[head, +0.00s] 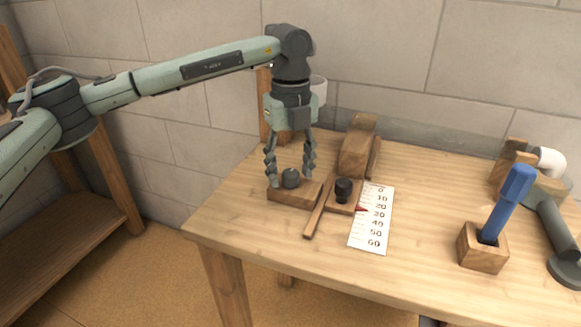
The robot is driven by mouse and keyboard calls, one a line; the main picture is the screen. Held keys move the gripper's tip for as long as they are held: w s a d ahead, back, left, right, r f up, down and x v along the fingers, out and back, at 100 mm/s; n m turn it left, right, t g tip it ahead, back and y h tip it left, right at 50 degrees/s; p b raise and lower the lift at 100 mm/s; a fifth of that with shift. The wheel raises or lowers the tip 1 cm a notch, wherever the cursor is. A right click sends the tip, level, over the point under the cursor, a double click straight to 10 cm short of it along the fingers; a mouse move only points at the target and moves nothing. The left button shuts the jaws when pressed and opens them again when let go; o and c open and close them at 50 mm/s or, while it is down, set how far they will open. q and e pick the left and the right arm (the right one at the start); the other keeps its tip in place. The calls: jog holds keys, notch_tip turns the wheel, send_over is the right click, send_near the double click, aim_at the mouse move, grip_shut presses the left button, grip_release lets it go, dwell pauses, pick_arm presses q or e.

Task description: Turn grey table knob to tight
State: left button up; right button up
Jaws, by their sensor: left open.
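The grey knob (290,178) is a round ball on a low wooden block (295,194) at the left part of the wooden table. My left gripper (290,181) points straight down over it. Its two fingers are open, one on the left and one on the right of the knob, with the tips near the block's top. I cannot tell whether the fingers touch the knob. No tight or loose mark shows on the knob. My right gripper is not in view.
Just right stands a black knob (343,190) on a wooden slide with a red pointer, beside a white scale card (371,221). A wooden block (357,146) stands behind. A blue-handled tool (507,201) sits in a wooden holder (483,250) at right. The table's front middle is clear.

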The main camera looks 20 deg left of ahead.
pick_arm(q)
jog(key=shift+c, duration=0.2)
jog(key=c, duration=1.1)
